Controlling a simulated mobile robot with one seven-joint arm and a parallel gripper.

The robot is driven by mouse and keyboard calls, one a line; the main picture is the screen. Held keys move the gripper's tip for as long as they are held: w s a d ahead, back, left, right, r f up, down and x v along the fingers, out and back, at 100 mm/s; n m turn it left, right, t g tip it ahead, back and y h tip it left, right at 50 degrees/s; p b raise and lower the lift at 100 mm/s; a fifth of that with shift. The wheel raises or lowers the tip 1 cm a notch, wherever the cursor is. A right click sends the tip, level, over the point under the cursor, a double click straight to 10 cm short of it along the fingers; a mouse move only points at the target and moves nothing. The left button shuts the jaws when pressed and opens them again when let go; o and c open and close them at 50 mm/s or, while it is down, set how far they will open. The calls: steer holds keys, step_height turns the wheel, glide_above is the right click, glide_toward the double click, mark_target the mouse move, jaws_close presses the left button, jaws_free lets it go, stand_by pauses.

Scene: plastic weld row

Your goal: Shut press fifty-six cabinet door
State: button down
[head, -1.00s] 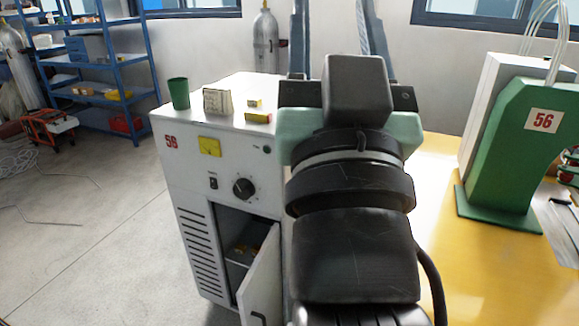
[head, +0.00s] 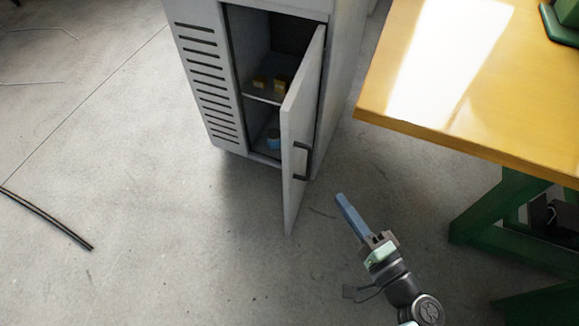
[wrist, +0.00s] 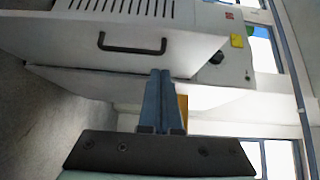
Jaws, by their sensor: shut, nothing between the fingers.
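The press cabinet (head: 205,85) is white, with vent slots on its left front. Its door (head: 302,130) stands ajar, hinged on the right, with a dark bar handle (head: 303,162) on its outer face. My gripper (head: 342,200) is shut and empty, its blue fingers together, to the right of the door and apart from it in the head view. In the wrist view the fingers (wrist: 161,80) point toward the door (wrist: 130,48) and its handle (wrist: 135,48). The cabinet's red number shows only small in the wrist view.
Inside the cabinet, small yellow items (head: 270,82) lie on a shelf and a blue item (head: 273,138) sits below. A yellow-topped table (head: 450,120) with green legs (head: 490,210) stands to the right. A black hose or cable (head: 45,218) lies on the floor at left. The floor before the door is clear.

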steer(key=b, duration=0.1)
glide_toward(292, 152)
steer(key=w, duration=0.3)
steer(key=shift+w+a+r, duration=0.1)
steer(key=shift+w+a, duration=0.25)
steer(key=shift+a, duration=0.25)
steer(key=shift+w+a, duration=0.4)
steer(key=shift+a, duration=0.15)
steer(key=shift+w+a, duration=0.1)
steer(key=shift+a, duration=0.3)
